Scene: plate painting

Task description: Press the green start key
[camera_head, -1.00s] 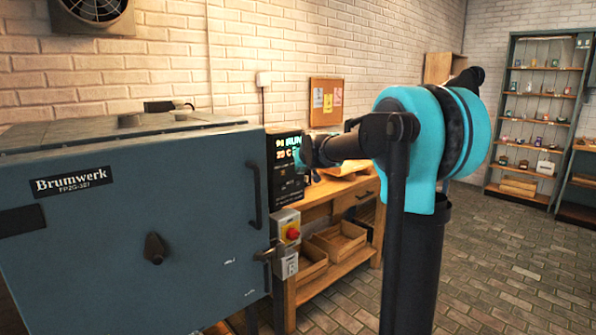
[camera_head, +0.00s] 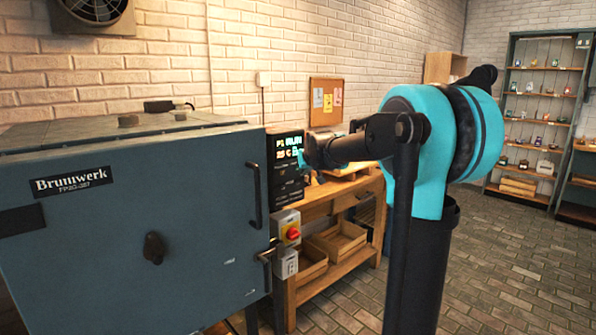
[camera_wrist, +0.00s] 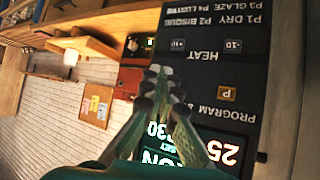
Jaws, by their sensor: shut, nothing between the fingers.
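The kiln's control box (camera_head: 287,185) has a lit display (camera_head: 289,146) that appears to read RUN in the head view. I cannot clearly make out the green start key. In the head view my wrist hides most of my gripper.
The blue-grey kiln (camera_head: 130,230) stands at left, its door shut. A wooden workbench (camera_head: 335,205) with crates is behind. The brick floor at right is clear.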

